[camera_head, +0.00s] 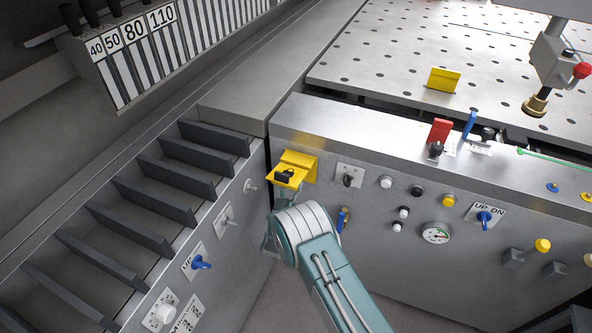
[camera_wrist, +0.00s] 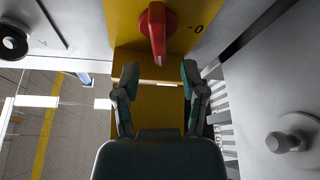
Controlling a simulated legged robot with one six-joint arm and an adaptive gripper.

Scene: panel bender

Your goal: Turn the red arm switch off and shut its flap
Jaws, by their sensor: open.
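On the console top in the head view, a red flap (camera_head: 441,129) stands raised behind a black switch knob (camera_head: 435,149); I cannot read the switch's position. In the wrist view, a different red rotary handle (camera_wrist: 157,32) sits on a yellow plate (camera_wrist: 192,14) marked "0". My gripper (camera_wrist: 160,75) is open and empty, its fingertips apart below this handle. In the head view my gripper is mostly hidden by my arm, just below the yellow box (camera_head: 299,160) at the console's left corner, well left of the red flap.
A blue lever (camera_head: 469,125) stands right of the red flap. The console front has a keyed switch (camera_head: 348,176), several buttons, a gauge (camera_head: 436,233) and a blue UP/DN switch (camera_head: 485,217).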

